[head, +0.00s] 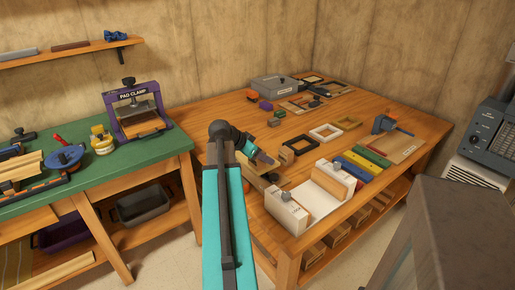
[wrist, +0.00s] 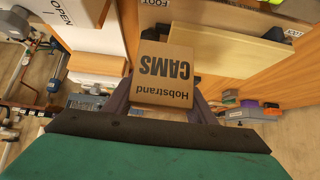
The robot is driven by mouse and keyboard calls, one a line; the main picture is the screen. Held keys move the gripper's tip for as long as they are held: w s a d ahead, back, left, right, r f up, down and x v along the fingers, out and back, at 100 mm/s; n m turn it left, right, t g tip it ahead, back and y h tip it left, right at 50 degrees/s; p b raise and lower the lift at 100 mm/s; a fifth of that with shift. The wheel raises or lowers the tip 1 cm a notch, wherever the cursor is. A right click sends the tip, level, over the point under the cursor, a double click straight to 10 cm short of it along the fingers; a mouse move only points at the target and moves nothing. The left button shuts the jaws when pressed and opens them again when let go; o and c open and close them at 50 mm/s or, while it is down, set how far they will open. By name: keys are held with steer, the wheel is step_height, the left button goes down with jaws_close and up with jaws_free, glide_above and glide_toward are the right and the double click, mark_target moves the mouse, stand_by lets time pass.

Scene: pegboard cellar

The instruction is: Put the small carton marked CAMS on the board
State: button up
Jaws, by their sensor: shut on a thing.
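The small brown carton (wrist: 163,72), marked Hobstrand CAMS in dark letters, fills the middle of the wrist view, with its lettering upside down. My gripper (wrist: 162,103) is shut on it, with a dark finger on each side. In the head view my gripper (head: 264,157) is over the left part of the wooden bench, and the carton is hard to make out there. A pale board (wrist: 225,48) with dark pieces at its ends lies beside the carton in the wrist view. I cannot tell the gap between them, nor whether this is the task's board.
A white holder (head: 300,207) stands at the bench's near edge, right of my gripper. Coloured strips (head: 365,162) and small frames (head: 325,132) lie further right. A purple pad clamp (head: 137,109) stands on the green bench (head: 90,178) at left. A grey box (head: 275,86) stands behind.

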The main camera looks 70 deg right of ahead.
steer(key=w+d, duration=0.2)
steer(key=d, duration=0.2)
steer(key=w+d+p, duration=0.1)
steer(key=w+d, duration=0.1)
steer(key=d, duration=0.2)
steer(key=w+d+f+p, duration=0.1)
steer(key=w+d, duration=0.1)
steer(key=d, duration=0.2)
steer(key=shift+w+d+f, duration=0.1)
steer(key=shift+d, duration=0.1)
stand_by(0.3)
steer(key=shift+f+p, duration=0.35)
steer(key=shift+f, duration=1.45)
steer(key=shift+f, duration=0.2)
steer(key=o, duration=1.1)
steer(key=shift+r, duration=0.1)
steer(key=shift+r, duration=0.2)
